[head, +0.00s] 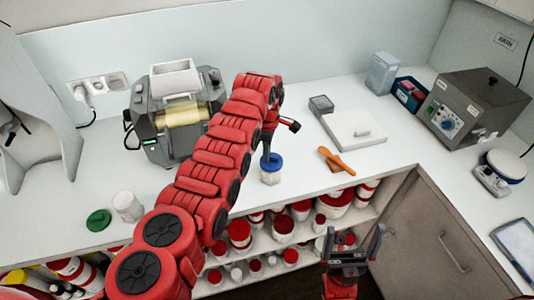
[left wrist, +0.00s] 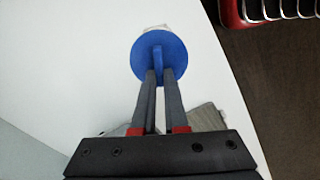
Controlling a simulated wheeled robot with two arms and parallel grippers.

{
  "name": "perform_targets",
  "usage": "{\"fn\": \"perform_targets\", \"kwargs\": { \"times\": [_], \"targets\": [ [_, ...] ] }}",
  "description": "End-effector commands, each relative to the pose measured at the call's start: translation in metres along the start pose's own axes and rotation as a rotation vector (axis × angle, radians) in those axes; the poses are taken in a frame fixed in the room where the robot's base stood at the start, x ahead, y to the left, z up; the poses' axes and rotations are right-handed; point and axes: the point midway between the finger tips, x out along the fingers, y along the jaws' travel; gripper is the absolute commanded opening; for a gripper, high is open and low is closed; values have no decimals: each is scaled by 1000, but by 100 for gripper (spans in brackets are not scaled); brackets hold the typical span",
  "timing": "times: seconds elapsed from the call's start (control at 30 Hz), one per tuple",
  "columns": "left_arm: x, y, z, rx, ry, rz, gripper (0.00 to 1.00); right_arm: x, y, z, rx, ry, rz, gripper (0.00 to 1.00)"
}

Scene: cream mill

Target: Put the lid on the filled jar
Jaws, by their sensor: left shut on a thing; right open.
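A blue lid (head: 271,161) with an upright ridge sits at the top of a small whitish jar (head: 271,178) near the counter's front edge. My left gripper (head: 267,147) reaches down from above and is shut on the lid's ridge. In the left wrist view the blue lid (left wrist: 159,57) is at the fingertips, and only a sliver of the jar (left wrist: 154,29) shows past its rim. I cannot tell whether the lid is fully seated. The jar's contents are hidden. My right gripper (head: 355,240) is open and empty, low in front of the shelves.
Another whitish jar (head: 127,207) and a green lid (head: 98,220) stand at the left. A roller mill (head: 172,115) is behind my left arm. An orange-handled tool (head: 336,161) and a white scale-like plate (head: 354,127) lie right of the jar. Shelves below hold several red-lidded tubs.

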Motion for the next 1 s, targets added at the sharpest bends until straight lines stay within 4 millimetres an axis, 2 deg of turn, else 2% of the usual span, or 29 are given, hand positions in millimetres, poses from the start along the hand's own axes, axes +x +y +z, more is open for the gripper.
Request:
{"fn": "perform_targets", "kwargs": {
  "times": [0.23,0.27,0.3,0.43,0.47,0.67,0.83,1.0],
  "targets": [
    [0,0,0,0,0,1,0,0,0,0,0,0,0,100],
    [0,0,0,0,0,1,12,0,0,0,0,0,0,100],
    [0,0,0,0,0,1,20,0,0,0,0,0,0,100],
    [0,0,0,0,0,1,43,0,0,0,0,0,0,100],
    [0,0,0,0,0,1,46,0,0,0,0,0,0,100],
    [0,0,0,0,0,1,46,0,0,0,0,0,0,100],
    [0,0,0,-1,0,1,76,0,0,0,0,0,0,100],
    [0,0,0,0,0,1,76,0,0,0,0,0,0,100]
  ]
}}
